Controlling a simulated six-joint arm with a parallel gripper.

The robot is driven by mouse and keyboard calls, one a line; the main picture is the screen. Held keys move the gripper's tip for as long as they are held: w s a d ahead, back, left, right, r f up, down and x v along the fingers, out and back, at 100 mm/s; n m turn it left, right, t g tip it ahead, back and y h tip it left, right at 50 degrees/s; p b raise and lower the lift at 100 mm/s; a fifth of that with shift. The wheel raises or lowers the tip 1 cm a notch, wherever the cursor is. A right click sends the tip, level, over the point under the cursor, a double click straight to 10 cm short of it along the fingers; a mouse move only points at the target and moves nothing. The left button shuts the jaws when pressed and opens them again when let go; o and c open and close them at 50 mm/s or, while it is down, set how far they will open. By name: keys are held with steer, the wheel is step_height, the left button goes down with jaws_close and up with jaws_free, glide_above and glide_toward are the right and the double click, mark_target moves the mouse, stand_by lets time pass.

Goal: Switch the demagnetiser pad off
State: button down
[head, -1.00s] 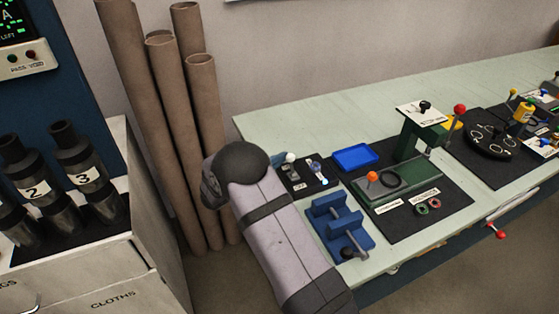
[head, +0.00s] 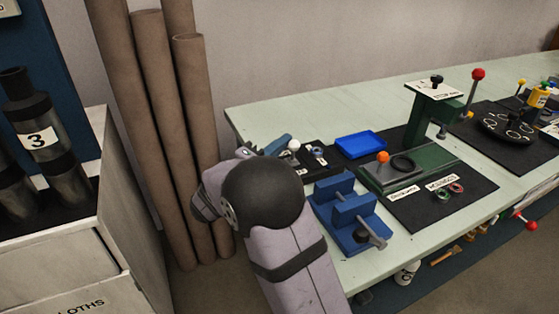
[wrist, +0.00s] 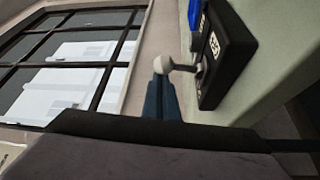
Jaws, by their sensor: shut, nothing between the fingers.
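The demagnetiser pad appears to be the small black unit (head: 313,166) at the bench's left end. It carries small white labels and a lever with a white ball knob (head: 294,145). In the wrist view its black box (wrist: 229,45) is at upper right, and the lever sticks out left to the white knob (wrist: 162,64). My gripper (head: 279,145) is shut and empty, just left of the knob in the head view. In the wrist view its blue fingertips (wrist: 160,84) lie right by the knob; I cannot tell whether they touch. The small labels are unreadable.
A blue vise-like fixture (head: 345,212) stands in front of the pad, and a blue tray (head: 360,147) behind it to the right. A green press (head: 432,120) stands further right. Brown tubes (head: 195,110) lean on the wall left of the bench.

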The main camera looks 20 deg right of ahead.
steer(key=shift+s+f+m+h+b, duration=0.25)
steer(key=shift+m+b, duration=0.3)
steer(key=shift+b, duration=0.9)
steer(key=shift+s+f+m+h+b, duration=0.15)
steer(key=shift+s+m+h+b, duration=0.3)
steer(key=shift+b, duration=1)
steer(key=m+b, duration=0.1)
steer(key=b, duration=0.1)
steer(key=shift+s+r+b, duration=0.2)
steer(key=shift+b, duration=0.1)
steer(key=shift+r+m, duration=0.1)
steer(key=shift+m, duration=0.2)
steer(key=shift+w+a+r, duration=0.1)
steer(key=shift+w+r, duration=0.2)
steer(key=shift+w, duration=0.35)
steer(key=s+a, duration=0.2)
steer(key=a, duration=0.7)
steer(key=shift+a+f+p, duration=0.2)
steer(key=shift+f+p, duration=0.1)
steer(key=shift+f, duration=0.1)
steer(key=shift+w, duration=0.1)
